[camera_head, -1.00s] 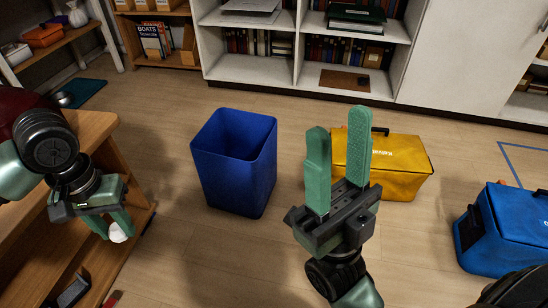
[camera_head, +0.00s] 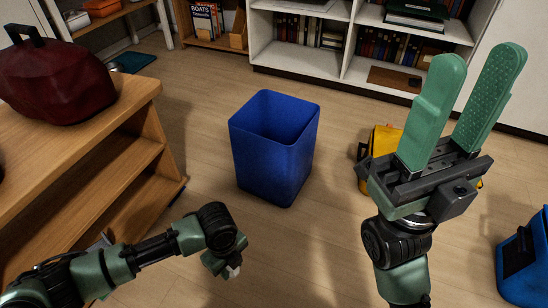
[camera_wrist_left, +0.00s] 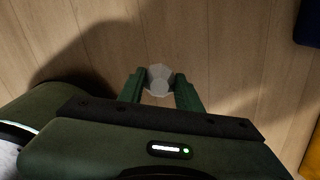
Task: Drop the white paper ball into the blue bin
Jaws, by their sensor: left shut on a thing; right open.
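The white paper ball (camera_wrist_left: 158,78) is between the fingers of my left gripper (camera_wrist_left: 160,90) in the left wrist view, with wooden floor below it. In the head view my left gripper (camera_head: 230,266) is low in front, nearer to me than the bin, and only a bit of the white ball (camera_head: 234,271) shows. The blue bin (camera_head: 272,155) stands upright and open on the floor, beyond and to the right of my left gripper. My right gripper (camera_head: 476,85) is open and empty, raised to the right of the bin.
A wooden shelf unit (camera_head: 130,125) with a dark red bag (camera_head: 55,80) on top stands at the left. A yellow bag (camera_head: 384,143) is partly hidden behind my right gripper. A blue bag (camera_head: 525,262) is at the right edge. Bookshelves line the back. Floor around the bin is clear.

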